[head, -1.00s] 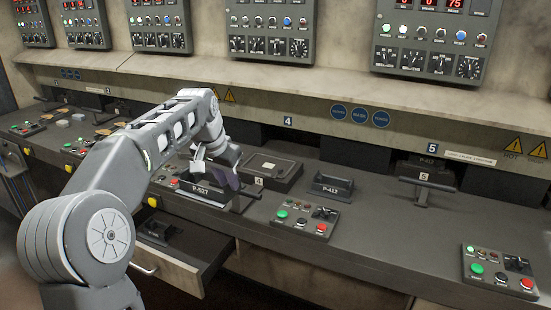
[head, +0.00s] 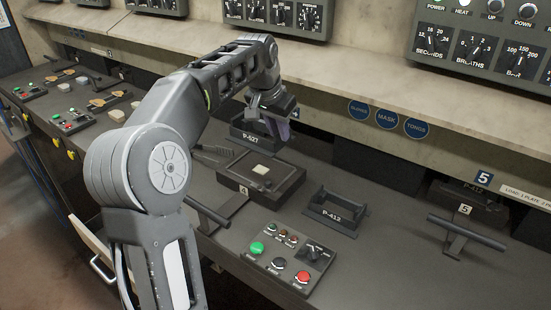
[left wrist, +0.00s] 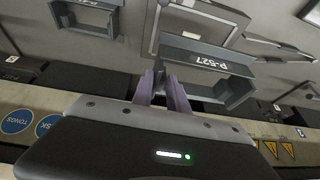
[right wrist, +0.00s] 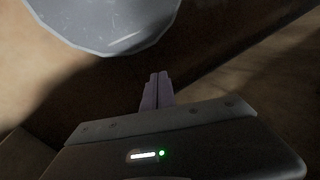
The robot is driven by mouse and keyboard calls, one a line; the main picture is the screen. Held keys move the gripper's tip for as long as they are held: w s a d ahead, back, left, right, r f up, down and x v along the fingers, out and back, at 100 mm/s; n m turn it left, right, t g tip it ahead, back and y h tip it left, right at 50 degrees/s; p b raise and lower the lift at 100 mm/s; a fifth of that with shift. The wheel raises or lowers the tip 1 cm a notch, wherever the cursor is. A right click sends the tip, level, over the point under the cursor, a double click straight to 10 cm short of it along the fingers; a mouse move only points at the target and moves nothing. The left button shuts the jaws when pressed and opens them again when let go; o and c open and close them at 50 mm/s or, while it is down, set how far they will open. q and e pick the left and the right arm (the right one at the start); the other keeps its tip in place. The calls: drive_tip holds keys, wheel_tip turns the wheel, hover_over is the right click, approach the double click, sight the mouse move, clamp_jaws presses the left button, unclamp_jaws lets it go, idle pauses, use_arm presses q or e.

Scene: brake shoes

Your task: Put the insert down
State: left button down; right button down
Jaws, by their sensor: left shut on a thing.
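The insert is a dark open frame labelled P-527 (head: 250,139), behind the flat plate station marked 4 in the head view. My left gripper (head: 272,122) is shut on its right end wall. In the left wrist view, the insert (left wrist: 205,63) extends right from the purple fingers (left wrist: 165,92), its label upside down. I cannot tell whether its underside touches the bench. My right gripper (right wrist: 157,93) is shut with its fingers together and nothing visible between them; it is outside the head view.
A button panel (head: 286,256) and T-handles (head: 466,234) stand on the bench. A shelf edge (head: 400,105) overhangs the dark recesses behind.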

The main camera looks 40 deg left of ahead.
sight(273, 144)
use_arm(q)
wheel_tip(273, 144, down, 6)
idle(0.7)
drive_tip(key=shift+f+p, duration=0.3)
drive_tip(key=shift+f, duration=1.6)
drive_tip(key=c, duration=1.3)
unclamp_jaws()
drive_tip(key=b+v, duration=0.1)
drive_tip(key=v, duration=1.1)
